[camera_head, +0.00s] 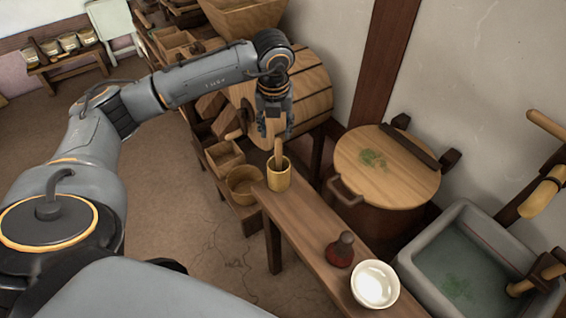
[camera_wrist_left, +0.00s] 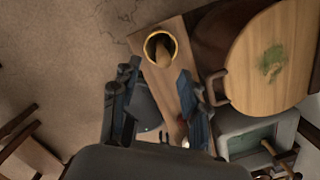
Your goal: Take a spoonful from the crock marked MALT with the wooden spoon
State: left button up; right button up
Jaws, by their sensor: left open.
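The wooden spoon (camera_head: 278,152) stands upright in a wooden cup (camera_head: 278,181) at the far end of a narrow bench. Its light end sticks up above the rim, and the rest is hidden inside. My left gripper (camera_head: 276,127) is open and empty, just above the spoon, fingers pointing down. In the left wrist view the spoon (camera_wrist_left: 163,56) and cup lie ahead of the open left gripper (camera_wrist_left: 158,88). Several pale crocks (camera_head: 69,42) with labels stand on a low rack at the far left; I cannot read which is MALT. My right gripper is not in view.
The bench (camera_head: 312,226) also holds a dark red bottle (camera_head: 341,250) and a white bowl (camera_head: 375,284). A lidded wooden tub (camera_head: 388,170) and a stone sink (camera_head: 455,262) stand to its right. Wooden bins (camera_head: 224,155) stand left of it. The floor (camera_head: 165,185) is open.

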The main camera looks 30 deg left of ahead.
aim_at(277, 140)
pick_arm(q)
jog(key=f, duration=0.3)
jog(key=shift+w, duration=0.25)
jog(key=shift+w+f+p, duration=0.2)
jog(key=shift+f+p, duration=0.3)
jog(key=shift+f, duration=0.5)
notch_tip(277, 140, down, 4)
jog(key=shift+w+f+p, duration=0.1)
jog(key=shift+f+p, duration=0.1)
jog(key=shift+p, duration=0.55)
jog(key=shift+f, duration=0.1)
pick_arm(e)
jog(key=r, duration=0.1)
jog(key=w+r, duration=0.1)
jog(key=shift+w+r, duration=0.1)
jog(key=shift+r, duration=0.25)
pick_arm(q)
grip_shut()
